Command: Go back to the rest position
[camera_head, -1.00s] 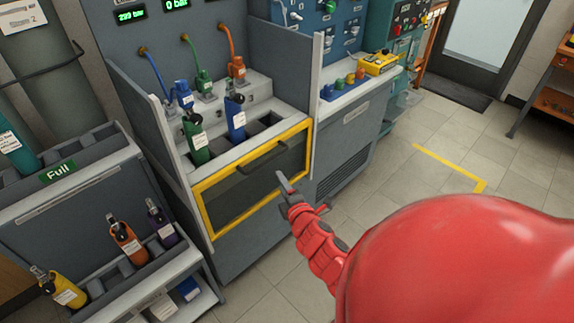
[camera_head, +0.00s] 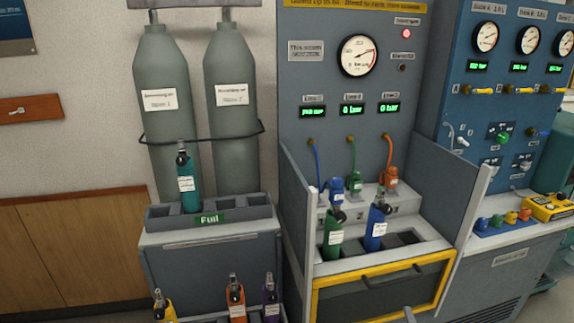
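My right gripper (camera_head: 409,314) shows only as a small grey tip at the bottom edge, in front of the yellow-framed door (camera_head: 330,290) of the testbench; its opening cannot be made out. My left gripper is not in view. A green bottle (camera_head: 333,236) and a blue bottle (camera_head: 376,228) stand in slots of the testbench (camera_head: 420,238), with an empty dark slot to their right. Blue, green and orange hoses hang above them with connectors. The hinged front of the bench stands below the bottles.
A rack labelled Full (camera_head: 209,218) holds one teal bottle (camera_head: 186,172). Yellow (camera_head: 163,306), orange (camera_head: 236,300) and purple (camera_head: 270,298) bottles stand lower down. Two large grey cylinders (camera_head: 164,100) stand behind. A blue gauge panel and a yellow device (camera_head: 548,208) are at the right.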

